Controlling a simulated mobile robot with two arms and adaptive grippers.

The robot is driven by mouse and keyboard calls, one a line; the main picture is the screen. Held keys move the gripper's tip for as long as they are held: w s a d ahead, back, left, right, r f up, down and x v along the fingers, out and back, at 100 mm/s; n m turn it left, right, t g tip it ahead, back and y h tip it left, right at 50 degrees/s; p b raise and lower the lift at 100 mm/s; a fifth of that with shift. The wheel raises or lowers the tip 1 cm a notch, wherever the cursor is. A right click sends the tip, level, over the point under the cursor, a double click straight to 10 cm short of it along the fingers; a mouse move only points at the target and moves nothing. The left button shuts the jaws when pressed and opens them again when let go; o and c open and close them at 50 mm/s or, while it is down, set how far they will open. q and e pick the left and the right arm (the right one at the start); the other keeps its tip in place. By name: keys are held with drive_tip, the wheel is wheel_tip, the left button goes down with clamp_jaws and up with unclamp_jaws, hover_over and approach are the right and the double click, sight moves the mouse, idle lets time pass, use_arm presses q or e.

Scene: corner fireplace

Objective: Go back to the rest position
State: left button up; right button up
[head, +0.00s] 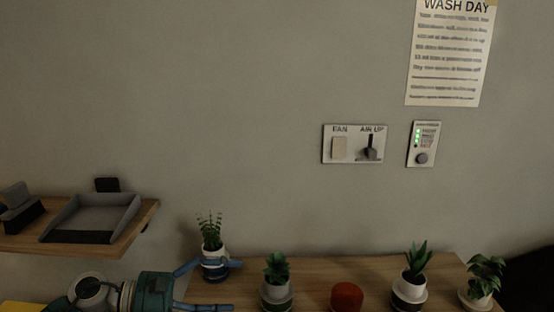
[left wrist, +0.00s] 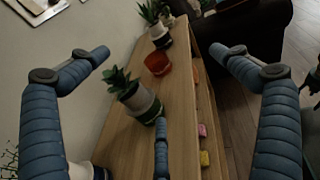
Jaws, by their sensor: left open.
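My left gripper (head: 214,285) comes in at the bottom left of the head view, its blue fingers spread apart. In the left wrist view the gripper (left wrist: 160,55) is open, with nothing held between its fingers. In the head view one finger lies close to a white pot with a feathery plant (head: 211,243); I cannot tell whether they touch. In the left wrist view a leafy potted plant (left wrist: 136,96) and a red pot (left wrist: 157,63) show beyond the fingers, standing on the wooden shelf top (left wrist: 182,95). My right gripper is not in view.
The shelf top (head: 316,270) carries several potted plants and the red pot (head: 347,297). A wooden wall shelf (head: 140,222) with a grey tray (head: 92,216) is at left. The wall holds a switch plate (head: 354,144), a dial panel (head: 424,143) and a poster (head: 449,55).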

use_arm(q)
drive_tip(key=w+d+r+n+t+h, duration=0.25)
drive_tip(key=r+n+t, duration=0.4)
drive_tip(key=n, duration=0.35)
drive_tip(key=w+a+f+n+t+y, duration=0.1)
drive_tip(key=w+a+n+t+y, duration=0.25)
drive_tip(key=n+t+y, duration=0.6)
drive_tip(key=s+a+f+n+g+y, duration=0.3)
drive_tip(key=s+a+f+n+y, duration=0.15)
drive_tip(key=f+n, duration=0.5)
drive_tip(key=s+a+f+n+g+y, duration=0.35)
drive_tip(key=a+f+n, duration=0.35)
drive_tip(key=n, duration=0.4)
drive_tip(key=s+d+f+n+g, duration=0.1)
drive_tip(key=s+f+n+g, duration=0.5)
drive_tip(key=s, duration=0.7)
drive_tip(key=s+f+n+g, duration=0.35)
drive_tip(key=s+f, duration=0.45)
drive_tip(key=s, duration=0.4)
wheel_tip(320, 180, down, 25)
drive_tip(key=s+g, duration=0.1)
drive_tip(key=s, duration=0.1)
drive_tip(key=s+a+f+m+g, duration=0.1)
drive_tip(key=s+a+f, duration=0.1)
drive_tip(key=s+f, duration=1.5)
drive_tip(key=shift+s+a+f+g, duration=0.15)
drive_tip(key=shift+a+f+g, duration=0.15)
drive_tip(key=shift+a, duration=0.05)
